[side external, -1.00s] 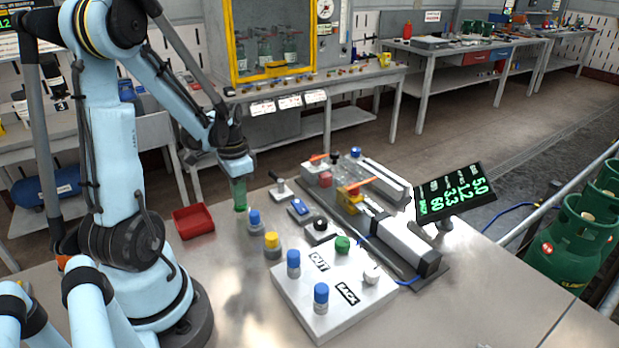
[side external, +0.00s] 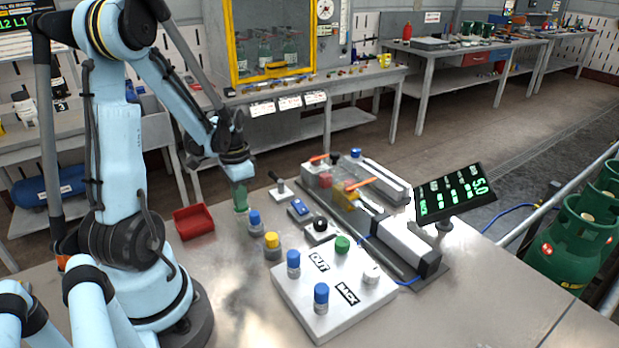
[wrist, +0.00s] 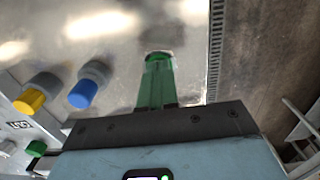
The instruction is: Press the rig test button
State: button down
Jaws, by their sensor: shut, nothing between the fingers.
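My gripper (side external: 241,208) hangs over the table left of the rig, its green fingers together and pointing down. In the wrist view the shut fingers (wrist: 158,62) reach over bare metal table, with nothing held. The test rig (side external: 350,195) lies to the right, with a clear cover over its red and yellow parts. Small controls stand between gripper and rig: a lever switch (side external: 280,187), a box with a blue top (side external: 299,208) and a black knob (side external: 320,225). No label shows which one is the rig test button. My gripper touches none of them.
Blue-capped (side external: 254,220) and yellow-capped (side external: 272,243) cylinders stand close to my gripper. A white OUT/BACK panel (side external: 330,285) holds several more capped cylinders. A red tray (side external: 194,221) lies left. A display (side external: 455,192) stands behind the rig on the right.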

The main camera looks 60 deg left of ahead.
notch_tip(320, 180, up, 14)
dwell(0.8)
